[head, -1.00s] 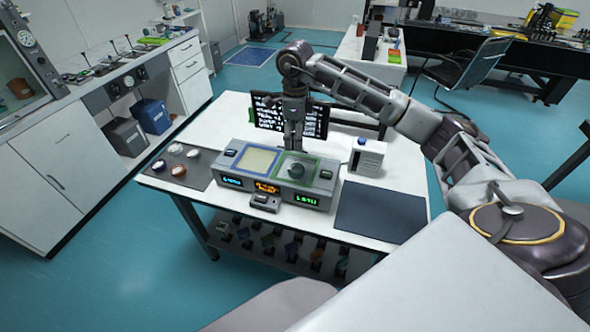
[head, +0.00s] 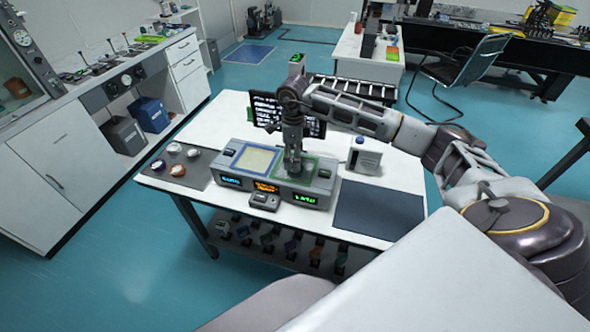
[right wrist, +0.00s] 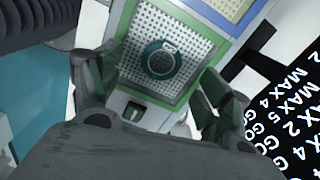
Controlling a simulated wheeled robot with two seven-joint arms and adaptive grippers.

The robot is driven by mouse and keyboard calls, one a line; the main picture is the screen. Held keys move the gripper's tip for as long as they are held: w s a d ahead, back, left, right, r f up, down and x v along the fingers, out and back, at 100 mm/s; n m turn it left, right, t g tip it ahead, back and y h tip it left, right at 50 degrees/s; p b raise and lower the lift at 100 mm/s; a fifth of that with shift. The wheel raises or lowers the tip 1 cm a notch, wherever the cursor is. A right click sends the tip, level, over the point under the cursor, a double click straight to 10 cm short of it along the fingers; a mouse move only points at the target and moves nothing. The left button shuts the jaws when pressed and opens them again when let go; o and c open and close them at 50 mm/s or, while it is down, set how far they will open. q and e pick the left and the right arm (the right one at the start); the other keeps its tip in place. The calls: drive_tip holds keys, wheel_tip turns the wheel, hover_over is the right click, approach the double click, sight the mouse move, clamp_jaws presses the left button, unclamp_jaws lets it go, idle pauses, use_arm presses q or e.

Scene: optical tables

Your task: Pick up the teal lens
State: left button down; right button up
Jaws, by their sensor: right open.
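The teal lens (right wrist: 161,60) shows in the right wrist view as a round teal ring with a dark centre. It lies on the perforated plate of the green-framed pad (right wrist: 200,47). My right gripper (right wrist: 160,105) is open and empty, its two fingers spread either side of the view, with the lens ahead between them. In the head view my right gripper (head: 293,170) points straight down over the green-framed pad (head: 316,164) and hides the lens. My left gripper is not in view.
The pad belongs to a grey device (head: 230,182) with lit displays, beside a blue-framed pad (head: 256,159). A dark mat with several small round items (head: 178,170) is at left. A screen (head: 262,108) stands behind.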

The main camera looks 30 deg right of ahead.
drive_tip(key=shift+f, duration=0.2)
drive_tip(key=shift+f, duration=0.15)
drive_tip(key=shift+s+d+f+p, duration=0.1)
drive_tip(key=shift+f+p, duration=0.15)
drive_tip(key=shift+f, duration=0.35)
drive_tip(key=shift+w+d+f+p, duration=0.1)
drive_tip(key=shift+d+f+p, duration=0.1)
drive_tip(key=shift+f, duration=0.4)
drive_tip(key=shift+s+d+f+p, duration=0.1)
drive_tip(key=shift+f+p, duration=0.15)
drive_tip(key=shift+f, duration=1)
drive_tip(key=shift+c, duration=0.2)
drive_tip(key=c, duration=1.1)
drive_tip(key=shift+r, duration=0.1)
wheel_tip(320, 180, up, 10)
drive_tip(key=b, duration=0.1)
drive_tip(key=shift+b, duration=0.35)
